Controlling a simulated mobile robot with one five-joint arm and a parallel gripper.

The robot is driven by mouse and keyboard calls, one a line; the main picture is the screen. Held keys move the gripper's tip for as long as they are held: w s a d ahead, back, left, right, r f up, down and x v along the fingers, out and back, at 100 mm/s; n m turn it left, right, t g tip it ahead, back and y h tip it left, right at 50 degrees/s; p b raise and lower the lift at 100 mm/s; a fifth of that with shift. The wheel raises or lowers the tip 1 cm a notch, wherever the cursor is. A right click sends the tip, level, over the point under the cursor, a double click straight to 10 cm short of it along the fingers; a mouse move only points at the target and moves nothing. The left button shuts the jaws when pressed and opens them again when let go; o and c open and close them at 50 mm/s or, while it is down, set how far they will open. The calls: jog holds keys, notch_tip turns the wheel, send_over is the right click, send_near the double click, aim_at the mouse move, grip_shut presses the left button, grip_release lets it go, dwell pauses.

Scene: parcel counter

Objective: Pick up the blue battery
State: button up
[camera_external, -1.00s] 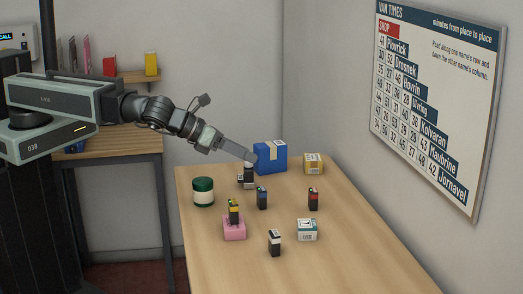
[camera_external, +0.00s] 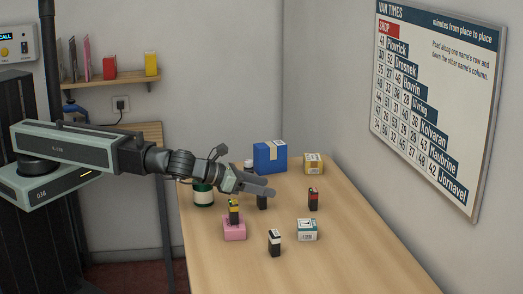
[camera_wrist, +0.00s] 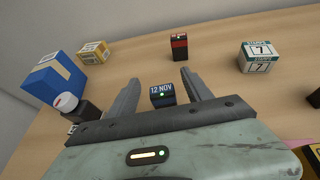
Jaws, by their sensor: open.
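The blue battery (camera_external: 262,203) stands upright on the table, a dark block mostly hidden behind my gripper in the external view. In the wrist view the battery (camera_wrist: 162,97) shows a blue label reading "12 NOV" and a small green light. My gripper (camera_external: 270,188) is open and empty. In the wrist view its two fingers (camera_wrist: 160,76) reach out on either side of the battery; contact cannot be told.
A red-topped battery (camera_external: 313,199) stands to the right. A white-topped battery (camera_external: 275,244) and a white-green box (camera_external: 307,230) stand in front. A blue box (camera_external: 270,157), yellow box (camera_external: 313,163) and green jar (camera_external: 203,195) stand behind.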

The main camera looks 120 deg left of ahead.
aim_at(271, 206)
notch_tip(271, 206, down, 4)
jog(key=b, duration=0.3)
jog(key=shift+r+b, duration=0.1)
jog(key=shift+b, duration=0.3)
jog(key=x, duration=0.3)
jog(key=shift+w+a+r+b, duration=0.1)
jog(key=shift+b, duration=0.3)
jog(key=shift+r, duration=0.15)
grip_shut()
